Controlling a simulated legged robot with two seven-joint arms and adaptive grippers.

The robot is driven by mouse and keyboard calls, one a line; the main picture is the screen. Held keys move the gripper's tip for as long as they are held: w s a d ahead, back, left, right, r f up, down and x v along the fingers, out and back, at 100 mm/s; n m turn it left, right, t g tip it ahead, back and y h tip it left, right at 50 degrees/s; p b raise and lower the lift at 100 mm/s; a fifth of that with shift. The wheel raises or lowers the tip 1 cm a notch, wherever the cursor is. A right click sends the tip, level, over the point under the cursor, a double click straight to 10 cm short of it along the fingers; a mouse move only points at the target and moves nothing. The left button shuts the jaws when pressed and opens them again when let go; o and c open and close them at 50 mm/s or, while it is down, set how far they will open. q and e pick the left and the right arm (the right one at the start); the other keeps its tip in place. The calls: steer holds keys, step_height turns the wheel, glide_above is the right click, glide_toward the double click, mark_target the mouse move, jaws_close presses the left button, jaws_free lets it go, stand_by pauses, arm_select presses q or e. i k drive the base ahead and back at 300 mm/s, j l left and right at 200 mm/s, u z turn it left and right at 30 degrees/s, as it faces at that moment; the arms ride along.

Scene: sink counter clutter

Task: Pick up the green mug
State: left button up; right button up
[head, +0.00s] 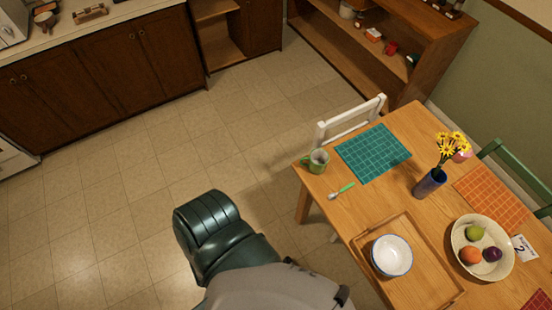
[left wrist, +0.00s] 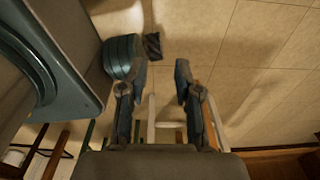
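The green mug (head: 317,161) stands upright near the corner of the wooden table (head: 337,205) in the head view, with its handle pointing left. It is beside the teal placemat (head: 373,153) and a green-handled spoon (head: 341,191). I cannot make out the mug in the left wrist view. My left gripper (left wrist: 161,65) shows in the left wrist view, its two fingers apart and empty, with floor behind them. Neither gripper shows in the head view.
A white chair (head: 352,120) stands close behind the mug.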

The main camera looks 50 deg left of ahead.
mark_target(319, 160)
steer(key=u, duration=1.15)
